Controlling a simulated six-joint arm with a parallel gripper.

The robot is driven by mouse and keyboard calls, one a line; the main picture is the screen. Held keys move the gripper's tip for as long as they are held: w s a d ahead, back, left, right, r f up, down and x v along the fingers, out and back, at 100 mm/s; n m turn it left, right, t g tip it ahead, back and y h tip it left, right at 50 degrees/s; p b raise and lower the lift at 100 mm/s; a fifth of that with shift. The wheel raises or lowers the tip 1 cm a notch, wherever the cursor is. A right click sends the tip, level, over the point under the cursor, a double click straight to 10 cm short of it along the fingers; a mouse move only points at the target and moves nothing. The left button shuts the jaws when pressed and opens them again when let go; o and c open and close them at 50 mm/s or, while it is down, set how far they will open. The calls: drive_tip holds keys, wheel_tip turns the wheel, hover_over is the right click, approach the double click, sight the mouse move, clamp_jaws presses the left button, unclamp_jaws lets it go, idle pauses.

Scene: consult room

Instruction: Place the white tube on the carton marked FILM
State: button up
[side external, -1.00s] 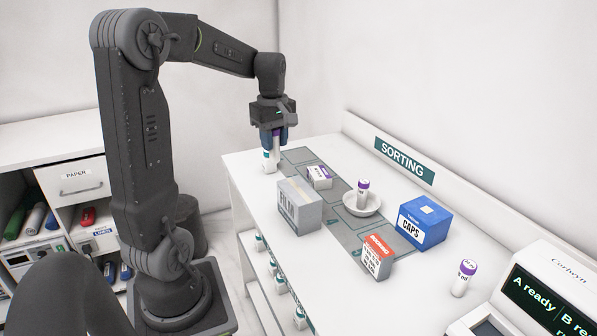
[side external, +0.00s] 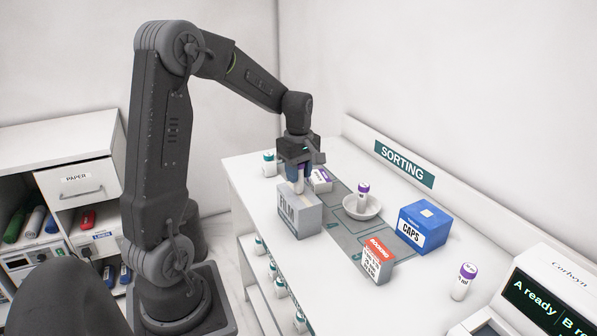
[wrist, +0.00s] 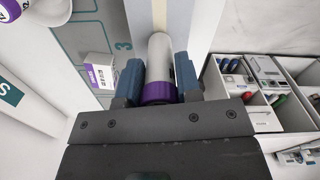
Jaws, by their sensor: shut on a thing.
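My gripper (side external: 297,174) is shut on a white tube (side external: 298,186) with a purple cap. In the wrist view the tube (wrist: 160,55) sits between the two blue fingers, its purple cap toward the palm. In the side view the tube hangs roughly upright over the grey carton marked FILM (side external: 300,220), its lower end close to the carton's top. I cannot tell whether they touch. Part of the tube and its cap are hidden by the fingers in the side view.
A small purple-and-white box (side external: 320,182) is just behind the carton. A white dish (side external: 350,210) holds a purple-capped tube. The orange-topped box (side external: 377,262), blue CAPS carton (side external: 437,222) and another purple-capped tube (side external: 462,284) stand to the right.

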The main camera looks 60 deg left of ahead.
drive_tip(key=shift+f, duration=0.1)
drive_tip(key=o, duration=0.9)
wheel_tip(320, 180, up, 12)
drive_tip(key=shift+f, duration=0.1)
drive_tip(key=shift+d+r, duration=0.25)
drive_tip(key=s+d+m+t, duration=0.2)
drive_tip(key=s+d+m, duration=0.2)
drive_tip(key=d+m, duration=0.2)
drive_tip(key=s+d+f+m+t, duration=0.1)
drive_tip(key=s+d+m, duration=0.4)
drive_tip(key=d+m, duration=0.2)
drive_tip(key=s+d+f+m+t, duration=0.1)
drive_tip(key=s+d+m+t, duration=0.1)
drive_tip(key=s+d+m, duration=0.2)
drive_tip(key=shift+s+d+f+m+t, duration=0.15)
drive_tip(key=shift+d+m, duration=0.4)
drive_tip(key=shift+d, duration=0.35)
drive_tip(key=shift+s+d+m+t, duration=0.1)
drive_tip(key=shift+d+m, duration=0.4)
drive_tip(key=shift+d, duration=0.4)
drive_tip(key=shift+s+d+f+m+t, duration=0.15)
drive_tip(key=shift+d+m, duration=0.4)
drive_tip(key=shift+d, duration=0.35)
